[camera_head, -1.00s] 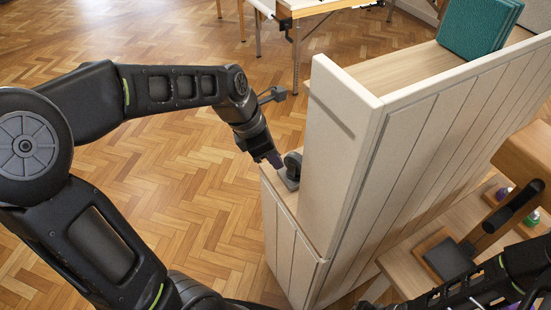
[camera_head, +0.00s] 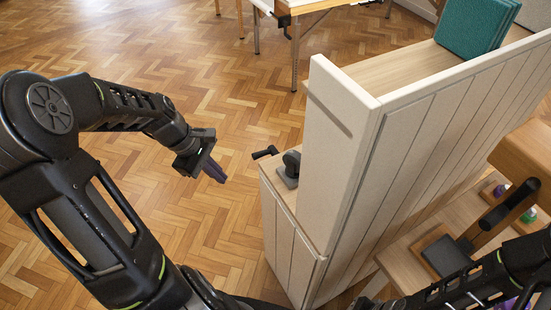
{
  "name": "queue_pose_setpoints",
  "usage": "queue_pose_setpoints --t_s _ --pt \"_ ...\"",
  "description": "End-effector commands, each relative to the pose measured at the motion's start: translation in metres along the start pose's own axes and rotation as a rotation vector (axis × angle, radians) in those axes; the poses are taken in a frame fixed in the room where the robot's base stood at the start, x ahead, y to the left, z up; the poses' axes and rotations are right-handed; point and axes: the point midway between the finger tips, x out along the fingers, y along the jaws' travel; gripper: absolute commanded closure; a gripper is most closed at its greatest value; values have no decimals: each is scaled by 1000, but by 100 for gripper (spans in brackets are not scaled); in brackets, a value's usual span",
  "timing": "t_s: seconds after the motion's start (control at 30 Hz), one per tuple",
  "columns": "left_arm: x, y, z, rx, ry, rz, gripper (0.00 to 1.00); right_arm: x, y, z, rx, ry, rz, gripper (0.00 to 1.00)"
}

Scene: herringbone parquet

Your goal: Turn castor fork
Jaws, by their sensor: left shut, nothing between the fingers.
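A dark grey castor-like fitting (camera_head: 289,166) with a flat base and a rounded upper part stands on the low ledge of the pale panelled cabinet. A short black bar (camera_head: 265,153) shows just left of it, over the ledge's edge; I cannot tell whether the two are joined. My left gripper (camera_head: 218,174) is shut and empty, over the parquet to the left of the fitting and clear of it. My right arm (camera_head: 520,262) comes in at the lower right; I cannot make out its gripper.
The tall pale cabinet wall (camera_head: 335,160) rises right beside the fitting. Teal books (camera_head: 477,28) lean on its top. A wooden surface at the right holds a dark plate (camera_head: 446,256) on a wooden block, and small bottles (camera_head: 529,215). Open parquet lies to the left.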

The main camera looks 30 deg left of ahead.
Motion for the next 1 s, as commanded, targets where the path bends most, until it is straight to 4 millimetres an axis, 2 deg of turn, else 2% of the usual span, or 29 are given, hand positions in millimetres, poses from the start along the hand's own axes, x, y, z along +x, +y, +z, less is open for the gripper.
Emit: queue_pose_setpoints --t_s 0.17,0.37,0.7,0.8,1.0 --pt "0 7 0 530 -27 55 100 -1 0 0 1 0 1 100" --pt "-3 22 9 1174 -15 134 100 -2 0 0 1 -1 1 100" --pt "-7 57 49 2341 114 260 100 -2 0 0 2 -1 1 100" --pt "-9 62 53 2655 179 272 100 -2 0 0 2 -1 1 100" --pt "-9 64 54 3105 282 260 100 -2 0 0 2 -1 1 100"
